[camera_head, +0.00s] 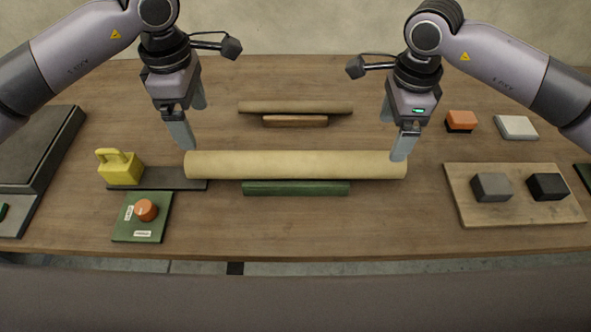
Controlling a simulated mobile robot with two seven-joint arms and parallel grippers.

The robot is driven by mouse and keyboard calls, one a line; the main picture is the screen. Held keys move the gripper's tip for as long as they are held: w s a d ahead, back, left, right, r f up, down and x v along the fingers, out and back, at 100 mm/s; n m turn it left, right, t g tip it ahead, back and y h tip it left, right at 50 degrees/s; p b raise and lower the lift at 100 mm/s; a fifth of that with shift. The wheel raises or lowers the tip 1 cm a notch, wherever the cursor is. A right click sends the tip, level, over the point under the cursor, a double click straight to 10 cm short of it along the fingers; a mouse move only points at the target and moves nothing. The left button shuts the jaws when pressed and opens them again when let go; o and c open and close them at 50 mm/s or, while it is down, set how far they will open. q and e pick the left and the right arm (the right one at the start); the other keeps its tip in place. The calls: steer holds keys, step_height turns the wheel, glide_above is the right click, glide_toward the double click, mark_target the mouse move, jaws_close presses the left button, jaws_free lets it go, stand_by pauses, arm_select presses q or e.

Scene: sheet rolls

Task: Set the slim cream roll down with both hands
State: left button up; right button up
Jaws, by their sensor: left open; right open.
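The long pale cream roll (295,165) lies level across the middle of the table, just behind and partly over a low dark green block (296,188). I cannot tell whether it rests on the block or on something hidden beneath it. My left gripper (191,126) is open, above and behind the roll's left end. My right gripper (393,137) is open, with its front finger overlapping the roll's right end in the picture. I cannot tell whether either finger touches the roll.
A thinner, shorter tan roll (295,107) lies behind, over a brown block (295,121). At left are a yellow weight (121,169), a dark strip (180,180) and a green board (126,230). At right, a wooden board (521,209) holds two dark blocks.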

steer(key=shift+r, duration=1.65)
